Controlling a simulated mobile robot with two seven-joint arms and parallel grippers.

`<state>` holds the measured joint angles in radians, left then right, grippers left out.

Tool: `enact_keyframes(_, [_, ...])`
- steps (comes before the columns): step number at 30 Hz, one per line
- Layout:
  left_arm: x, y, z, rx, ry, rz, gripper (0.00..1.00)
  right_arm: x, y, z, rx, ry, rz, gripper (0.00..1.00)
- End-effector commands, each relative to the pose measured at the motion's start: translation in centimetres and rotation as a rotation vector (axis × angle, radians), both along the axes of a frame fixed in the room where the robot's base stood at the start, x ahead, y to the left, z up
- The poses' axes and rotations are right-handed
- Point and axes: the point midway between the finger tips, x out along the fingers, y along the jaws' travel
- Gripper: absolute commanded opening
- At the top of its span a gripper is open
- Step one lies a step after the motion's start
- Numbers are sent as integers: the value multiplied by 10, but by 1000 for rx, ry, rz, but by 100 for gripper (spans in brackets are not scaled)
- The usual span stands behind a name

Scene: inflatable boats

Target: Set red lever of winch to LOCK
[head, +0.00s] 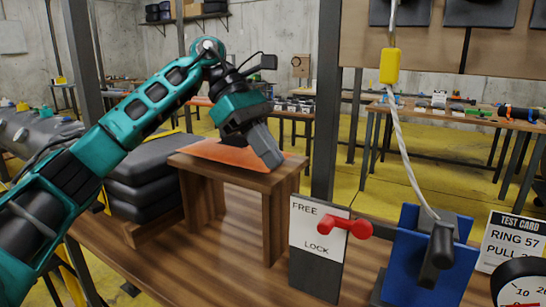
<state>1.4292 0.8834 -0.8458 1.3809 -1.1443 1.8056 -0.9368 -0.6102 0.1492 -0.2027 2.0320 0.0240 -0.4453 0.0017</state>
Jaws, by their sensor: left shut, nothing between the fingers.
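The red lever (346,226) is on a grey post with a white label plate (310,230) marked FREE at the top and LOCK lower down. The lever lies nearly level, between the two words in height, with a round knob at each end; I cannot tell which end is the pivot. The blue winch (405,255), with a black crank handle, stands to the right of the post. My left gripper (272,158) is shut and empty, pointing down over the small wooden stand, up and left of the lever and apart from it. My right gripper is not in view.
An orange sheet (225,152) lies on the wooden stand (250,178). A rope (405,150) with a yellow block (390,66) runs up from the winch. A test card (505,240) and a dial gauge (520,285) stand at the right. The bench top (215,272) before the stand is clear.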

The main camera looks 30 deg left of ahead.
Motion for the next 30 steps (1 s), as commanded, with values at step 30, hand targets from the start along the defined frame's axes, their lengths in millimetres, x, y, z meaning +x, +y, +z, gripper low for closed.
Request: enact_keyframes(30, [-3, -76, -78, 0, 0, 0, 0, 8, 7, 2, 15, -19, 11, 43])
